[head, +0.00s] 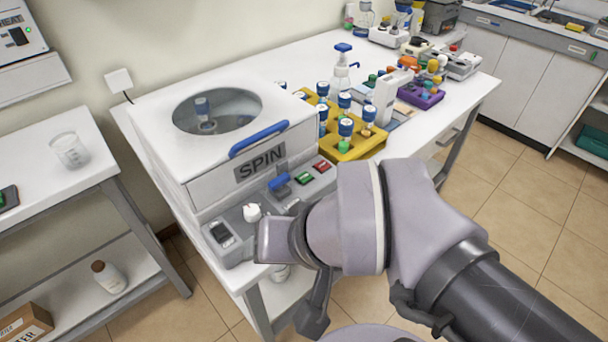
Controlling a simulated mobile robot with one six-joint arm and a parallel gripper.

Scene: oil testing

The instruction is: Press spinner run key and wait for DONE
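The spinner (205,155) is a white box labelled SPIN with a round window in its lid and a blue handle. Its lid looks closed, and a blue-capped tube shows through the window. Its front panel carries a green key (303,178), a red key (321,167), a blue lever (279,184), a white knob (252,212) and a small dark display (222,234). I cannot read any text on the display or keys. My gripper (275,240) is at the panel's front edge, below the keys in the picture. Its fingertips are not clearly visible, and my arm hides part of the panel.
A yellow rack (345,152) with several blue-capped tubes stands right of the spinner. Beyond it are a white device (386,98), a pump bottle (341,72) and a purple tray (420,97). A side table (68,190) with a beaker (69,150) is at left.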

